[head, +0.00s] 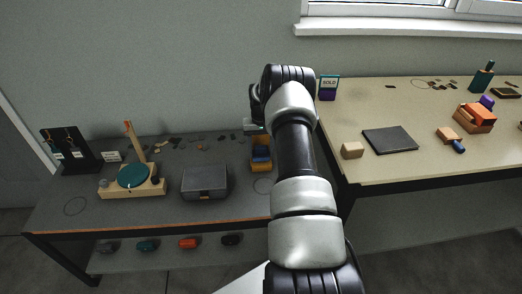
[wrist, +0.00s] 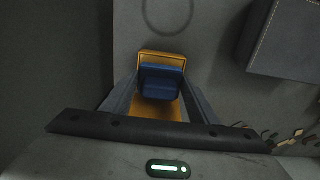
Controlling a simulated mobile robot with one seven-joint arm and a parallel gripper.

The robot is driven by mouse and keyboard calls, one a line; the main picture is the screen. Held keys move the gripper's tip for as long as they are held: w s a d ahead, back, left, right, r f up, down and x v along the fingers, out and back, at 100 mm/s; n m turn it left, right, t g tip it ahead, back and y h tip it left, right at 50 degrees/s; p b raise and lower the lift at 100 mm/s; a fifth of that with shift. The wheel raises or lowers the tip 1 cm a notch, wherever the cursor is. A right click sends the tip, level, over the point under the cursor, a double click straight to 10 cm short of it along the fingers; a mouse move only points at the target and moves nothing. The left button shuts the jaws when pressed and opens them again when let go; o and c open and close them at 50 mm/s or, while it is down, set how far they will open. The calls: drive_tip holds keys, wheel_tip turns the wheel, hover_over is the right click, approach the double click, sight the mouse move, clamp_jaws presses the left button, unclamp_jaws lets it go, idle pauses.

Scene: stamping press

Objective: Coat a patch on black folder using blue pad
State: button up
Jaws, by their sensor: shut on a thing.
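The blue pad (wrist: 161,83) sits in a yellow holder (wrist: 158,54) in the wrist view. My gripper (wrist: 160,88) reaches down with one finger on each side of the pad and is shut on it. In the head view the blue pad (head: 262,156) and its holder show on the dark left table, just left of my arm, which hides most of my gripper. The pad still appears within the holder; I cannot tell whether it is lifted. The black folder (head: 390,139) lies flat on the pale right table, well away from my gripper.
A grey box (head: 205,182) stands left of the holder, beside a wooden stand with a green disc (head: 132,176). On the right table, a wooden block (head: 352,150) is left of the folder and a blue-handled wooden tool (head: 450,138) right of it.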

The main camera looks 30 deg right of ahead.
sight(261, 147)
drive_tip(key=shift+f+b, duration=0.6)
drive_tip(key=shift+b, duration=0.05)
idle(1.9)
drive_tip(key=shift+r+p, duration=1.6)
drive_tip(key=shift+r, duration=1.95)
